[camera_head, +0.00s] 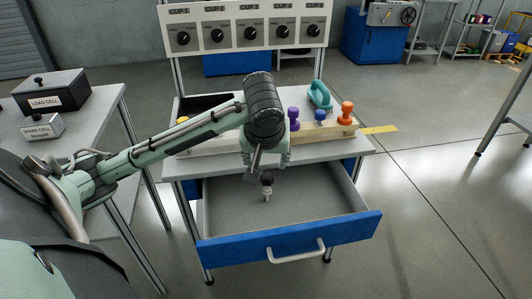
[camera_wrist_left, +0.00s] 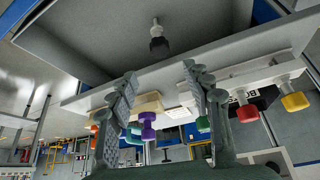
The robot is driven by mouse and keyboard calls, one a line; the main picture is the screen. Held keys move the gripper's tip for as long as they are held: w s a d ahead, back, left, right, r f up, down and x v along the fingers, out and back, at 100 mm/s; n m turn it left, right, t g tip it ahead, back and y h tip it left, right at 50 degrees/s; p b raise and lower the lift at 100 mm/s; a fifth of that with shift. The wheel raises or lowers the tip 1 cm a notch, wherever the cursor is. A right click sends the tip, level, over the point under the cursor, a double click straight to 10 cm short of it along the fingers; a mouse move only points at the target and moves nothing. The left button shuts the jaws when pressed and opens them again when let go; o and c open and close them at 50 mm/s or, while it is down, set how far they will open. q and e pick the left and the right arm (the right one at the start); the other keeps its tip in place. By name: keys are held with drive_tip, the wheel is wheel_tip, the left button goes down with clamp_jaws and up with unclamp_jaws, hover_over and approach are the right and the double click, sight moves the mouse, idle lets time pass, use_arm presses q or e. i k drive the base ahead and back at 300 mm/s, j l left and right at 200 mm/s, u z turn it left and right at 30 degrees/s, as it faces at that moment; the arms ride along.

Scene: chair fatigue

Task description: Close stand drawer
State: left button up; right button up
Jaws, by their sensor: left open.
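The stand drawer (camera_head: 332,197) is pulled out of the stand, with a blue front (camera_head: 345,230) and a white handle (camera_head: 297,252). It is grey inside and holds a small black-and-white piece (camera_head: 267,188), which also shows in the left wrist view (camera_wrist_left: 157,36). My left gripper (camera_head: 257,172) hangs above the back part of the drawer by the stand's top edge. Its two fingers (camera_wrist_left: 160,85) are apart with nothing held between them. The gripper is well behind the handle and apart from it. My right gripper is not in view.
On the stand's top (camera_head: 338,150) a wooden rack (camera_head: 340,131) holds orange, blue and purple knobbed pieces, with a teal tool (camera_head: 319,97) behind. A panel of dials (camera_head: 250,27) rises at the back. A side table (camera_head: 70,122) stands left.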

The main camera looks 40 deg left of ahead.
sight(310, 207)
drive_tip(key=k+j, duration=0.75)
drive_tip(key=j, duration=0.2)
